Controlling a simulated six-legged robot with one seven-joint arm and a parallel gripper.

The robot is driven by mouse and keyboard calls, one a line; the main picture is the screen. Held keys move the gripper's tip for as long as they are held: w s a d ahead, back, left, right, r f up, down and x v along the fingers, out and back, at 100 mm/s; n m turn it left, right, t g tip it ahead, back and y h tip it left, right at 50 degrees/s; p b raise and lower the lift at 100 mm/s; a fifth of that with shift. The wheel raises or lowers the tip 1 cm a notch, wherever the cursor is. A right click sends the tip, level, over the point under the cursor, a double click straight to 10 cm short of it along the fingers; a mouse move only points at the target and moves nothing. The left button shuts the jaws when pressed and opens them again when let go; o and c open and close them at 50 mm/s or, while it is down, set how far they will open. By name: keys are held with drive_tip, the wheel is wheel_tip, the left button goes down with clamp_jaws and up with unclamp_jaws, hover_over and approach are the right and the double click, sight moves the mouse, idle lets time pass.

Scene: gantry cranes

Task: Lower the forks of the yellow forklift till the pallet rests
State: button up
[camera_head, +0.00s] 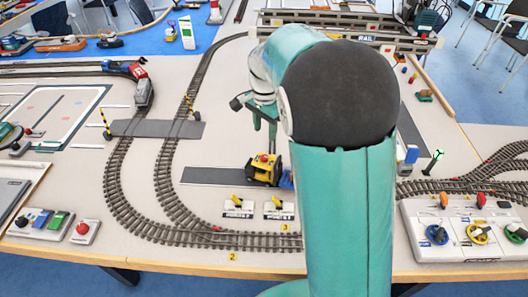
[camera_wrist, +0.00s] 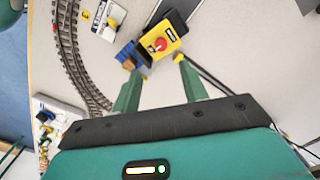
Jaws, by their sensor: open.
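The yellow forklift (camera_head: 263,169) stands on the dark road strip near the middle of the table, with a red part on top. In the wrist view the forklift (camera_wrist: 163,43) shows a round red top and black sides. A blue piece (camera_head: 287,180), perhaps the pallet or its load, sits at its right end, partly behind my arm. That blue piece (camera_wrist: 127,53) also shows in the wrist view, with some brown on it. The forks are not clearly visible, nor is any gap under the pallet. My gripper (camera_wrist: 162,66) is open and empty, its fingertips beside the forklift.
Curved rail track (camera_head: 165,190) runs left and in front of the forklift. A control box with knobs (camera_head: 465,230) is at right. A gantry structure (camera_head: 350,28) stands behind. Bare table lies behind the forklift.

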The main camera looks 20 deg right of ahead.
sight(265, 156)
wheel_tip(265, 156, down, 11)
drive_tip(key=shift+r, duration=0.2)
drive_tip(key=shift+w+f, duration=0.2)
drive_tip(key=shift+f, duration=0.15)
clamp_jaws()
